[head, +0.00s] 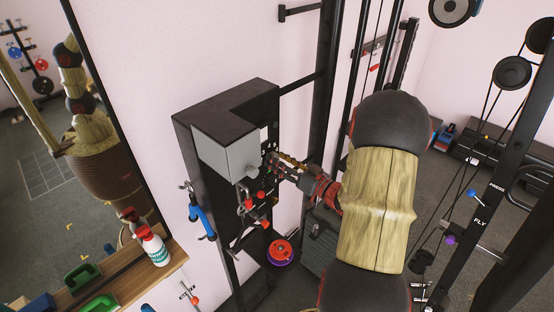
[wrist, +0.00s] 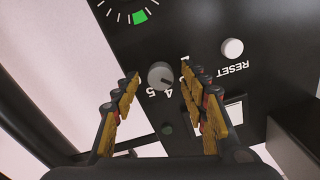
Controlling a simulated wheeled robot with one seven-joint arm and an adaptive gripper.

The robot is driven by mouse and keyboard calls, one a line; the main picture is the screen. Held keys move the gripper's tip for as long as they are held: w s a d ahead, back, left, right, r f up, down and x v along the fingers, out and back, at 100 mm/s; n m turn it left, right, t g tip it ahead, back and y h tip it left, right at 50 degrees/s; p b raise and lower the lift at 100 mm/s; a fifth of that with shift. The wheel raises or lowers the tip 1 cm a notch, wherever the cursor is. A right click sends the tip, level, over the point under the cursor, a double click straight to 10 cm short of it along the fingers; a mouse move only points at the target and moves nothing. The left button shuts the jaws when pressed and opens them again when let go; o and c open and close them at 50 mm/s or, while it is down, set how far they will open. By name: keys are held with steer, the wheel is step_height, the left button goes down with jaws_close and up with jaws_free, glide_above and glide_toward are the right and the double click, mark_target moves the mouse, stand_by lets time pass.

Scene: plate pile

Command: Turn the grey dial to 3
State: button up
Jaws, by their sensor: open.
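The grey dial (wrist: 160,75) is a small round knob on a black panel in the wrist view. A dark mark on it points toward the lower right of that picture. Digits are printed around its lower side; they are small, and some are hidden by the right finger, so I cannot tell the exact setting. My gripper (wrist: 161,70) is open, one finger on each side of the dial, with a visible gap to the knob on the left. In the head view my gripper (head: 274,160) is at the panel front, and the dial cannot be made out there.
A white RESET button (wrist: 232,48) sits right of the dial, and a round gauge with a green segment (wrist: 139,17) lies above. In the head view, a grey box (head: 226,150) is beside my gripper. A spray bottle (head: 152,247) stands on a wooden shelf.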

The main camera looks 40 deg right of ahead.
steer(key=s, duration=1.1)
steer(key=shift+d, duration=0.4)
